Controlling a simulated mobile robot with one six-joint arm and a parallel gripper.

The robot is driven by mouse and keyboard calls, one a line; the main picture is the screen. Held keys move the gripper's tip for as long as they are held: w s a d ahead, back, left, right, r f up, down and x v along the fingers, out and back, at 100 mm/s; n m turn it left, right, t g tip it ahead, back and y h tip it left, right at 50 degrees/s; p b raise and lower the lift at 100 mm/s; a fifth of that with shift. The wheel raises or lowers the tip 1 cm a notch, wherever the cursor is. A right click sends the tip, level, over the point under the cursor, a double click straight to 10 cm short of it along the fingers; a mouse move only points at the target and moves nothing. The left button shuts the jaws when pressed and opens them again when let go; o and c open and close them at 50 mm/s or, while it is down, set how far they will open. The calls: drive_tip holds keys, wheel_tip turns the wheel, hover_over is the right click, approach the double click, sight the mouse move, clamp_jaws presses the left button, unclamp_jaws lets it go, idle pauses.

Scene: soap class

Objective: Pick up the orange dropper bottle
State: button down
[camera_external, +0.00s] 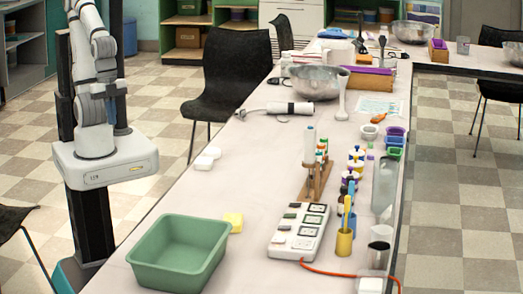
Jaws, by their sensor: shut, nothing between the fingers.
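A small orange item (379,119) lies on the long white table (260,150), right of the middle. It is too small to tell whether it is the orange dropper bottle. Several small bottles (355,158) with coloured caps stand together nearer, beside a wooden rack (317,180) of tubes; no orange dropper bottle can be made out clearly among them. My gripper (114,116) hangs down close to my folded arm at the left, away from the table and its objects. It is small in view, shut and empty.
A green tub (178,252) stands at the table's near left end, with a yellow sponge (233,221) beside it. A white power strip (300,232) with an orange cord lies right of it. The table's left-middle strip is mostly clear.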

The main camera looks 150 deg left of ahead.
idle(0.3)
drive_tip(key=c, duration=1.1)
unclamp_jaws()
